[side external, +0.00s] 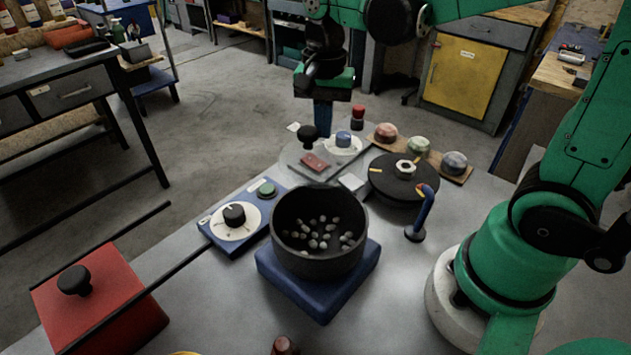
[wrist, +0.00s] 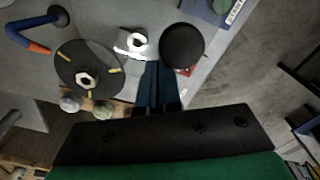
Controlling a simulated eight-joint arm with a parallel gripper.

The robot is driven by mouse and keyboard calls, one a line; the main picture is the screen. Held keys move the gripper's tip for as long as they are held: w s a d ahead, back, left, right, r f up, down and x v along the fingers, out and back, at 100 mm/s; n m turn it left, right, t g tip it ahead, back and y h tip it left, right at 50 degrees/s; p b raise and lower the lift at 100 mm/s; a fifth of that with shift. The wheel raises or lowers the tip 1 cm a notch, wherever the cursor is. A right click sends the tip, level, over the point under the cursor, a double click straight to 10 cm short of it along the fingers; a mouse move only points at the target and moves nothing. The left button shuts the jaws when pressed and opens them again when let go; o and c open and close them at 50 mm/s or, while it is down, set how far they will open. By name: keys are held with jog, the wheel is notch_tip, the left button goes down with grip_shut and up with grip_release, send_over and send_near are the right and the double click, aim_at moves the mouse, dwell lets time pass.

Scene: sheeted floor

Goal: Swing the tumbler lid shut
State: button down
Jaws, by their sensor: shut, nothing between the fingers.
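The open tumbler drum (side external: 281,240) is black and round, holds several grey stones, and stands on a blue base (side external: 323,300). A black disc (side external: 385,185) with a pale hex nut in its middle lies behind it to the right; it looks like the lid, though its hinge is unclear. The disc also shows at the left of the wrist view (wrist: 72,62). My gripper (side external: 322,127) is shut and empty, pointing down behind a black knob (side external: 308,135). In the wrist view my fingers (wrist: 158,70) are left of the knob (wrist: 182,45). The drum is not identifiable there.
A blue and orange lever (side external: 426,207) stands right of the drum. A dial panel (side external: 236,220) and a red box (side external: 105,295) are at left. Domed pieces (side external: 419,147) sit on a wooden strip behind the disc. A red piece (side external: 314,163) lies by the knob.

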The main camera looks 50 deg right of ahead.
aim_at(302, 131)
jog(key=shift+w+a, duration=0.25)
jog(key=shift+a, duration=0.25)
jog(key=shift+w+a, duration=0.25)
jog(key=shift+a, duration=0.95)
jog(key=shift+a, duration=0.95)
